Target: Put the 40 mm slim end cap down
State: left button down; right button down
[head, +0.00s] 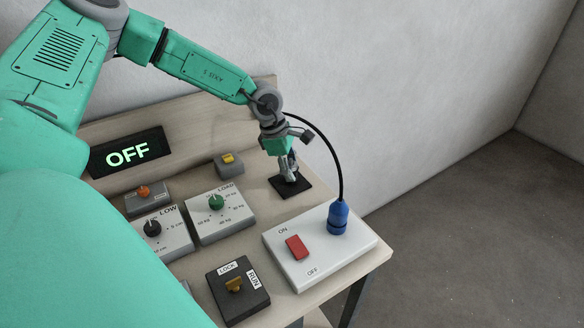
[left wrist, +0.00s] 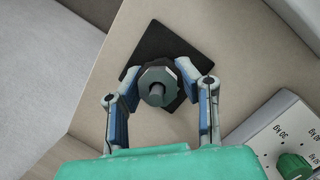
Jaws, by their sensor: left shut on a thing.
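My left gripper (head: 288,170) is over the black square pad (head: 302,184) at the back right of the bench. In the left wrist view its two blue-lined fingers (left wrist: 158,92) are shut on the slim end cap (left wrist: 157,87), a dark grey many-sided piece with a round pin towards the camera. The black pad (left wrist: 150,45) lies beneath it. In the head view the fingers mostly hide the cap. I cannot tell whether it touches the pad. My right gripper is in neither view.
Knob boxes (head: 217,208), a lock switch (head: 236,287) and an OFF display (head: 126,153) stand left and in front. The wall is close behind.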

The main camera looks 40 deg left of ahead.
pick_arm(q)
jog(key=shift+a+f, duration=0.25)
jog(key=shift+a, duration=0.25)
jog(key=c, duration=1.2)
grip_release()
jog(key=shift+a, duration=0.2)
jog(key=shift+d+r, duration=0.15)
jog(key=shift+d, duration=0.3)
jog(key=shift+r, duration=0.35)
jog(key=p+v, duration=0.1)
jog(key=v, duration=1)
jog(key=shift+r, duration=0.15)
jog(key=shift+a, duration=0.3)
